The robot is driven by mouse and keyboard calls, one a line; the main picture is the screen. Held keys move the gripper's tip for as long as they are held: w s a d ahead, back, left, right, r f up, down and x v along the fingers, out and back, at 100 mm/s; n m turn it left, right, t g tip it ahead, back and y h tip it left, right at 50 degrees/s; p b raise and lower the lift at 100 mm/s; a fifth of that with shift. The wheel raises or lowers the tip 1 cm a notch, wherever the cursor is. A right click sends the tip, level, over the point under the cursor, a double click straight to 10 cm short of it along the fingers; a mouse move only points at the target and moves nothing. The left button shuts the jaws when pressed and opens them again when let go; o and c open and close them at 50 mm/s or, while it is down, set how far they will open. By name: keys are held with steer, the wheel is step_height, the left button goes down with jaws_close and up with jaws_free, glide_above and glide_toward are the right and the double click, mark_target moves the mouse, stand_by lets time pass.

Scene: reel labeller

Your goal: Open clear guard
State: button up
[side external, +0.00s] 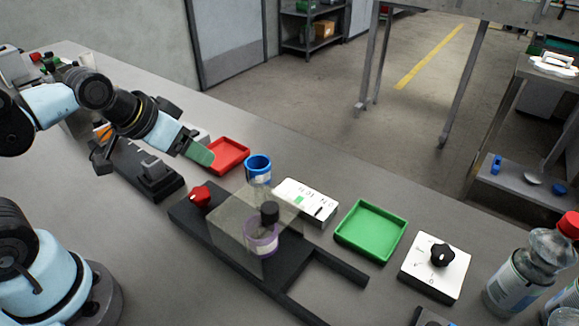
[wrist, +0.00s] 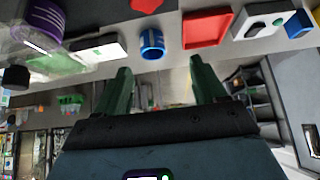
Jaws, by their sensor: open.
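The clear guard (side external: 228,228) is a see-through box on the black base of the labeller (side external: 290,268), in the middle of the side external view. It stands over a purple-ringed reel (side external: 262,246), so it looks down. A black knob (side external: 269,212) is on it. In the wrist view the guard (wrist: 62,62) is at the upper left, with the knob (wrist: 15,77) and the purple reel (wrist: 46,18). My gripper (side external: 197,152) is up and to the left of the guard, apart from it. Its green fingers (wrist: 160,80) are spread and empty.
A red knob (side external: 200,196) is at the base's left end. A blue reel (side external: 258,166) stands behind the guard, near a white box (side external: 306,199). A red tray (side external: 230,154), a green tray (side external: 371,231) and a white dial box (side external: 434,268) are around. Bottles (side external: 530,265) stand at right.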

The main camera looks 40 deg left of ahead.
steer(key=shift+d, duration=0.1)
steer(key=shift+c, duration=1.2)
steer(key=d+r+m, duration=0.1)
steer(key=d, duration=0.2)
steer(key=d+r+m+g+h, duration=0.1)
steer(key=d+r, duration=0.1)
steer(key=d, duration=0.1)
steer(key=s+d+r+m, duration=0.1)
steer(key=d+r, duration=0.1)
steer(key=d, duration=0.1)
steer(key=shift+r+m+g+h, duration=0.2)
steer(key=shift+m+g+h, duration=0.1)
steer(key=shift+g+h, duration=0.1)
steer(key=m+g, duration=0.2)
steer(key=m, duration=0.1)
glide_toward(270, 207)
steer(key=shift+h, duration=0.3)
steer(key=shift+a+x, duration=0.15)
steer(key=shift+x, duration=2)
steer(key=shift+a+x, duration=0.15)
steer(key=shift+x, duration=1.95)
steer(key=shift+f, duration=0.1)
steer(key=shift+c, duration=0.3)
jaws_close()
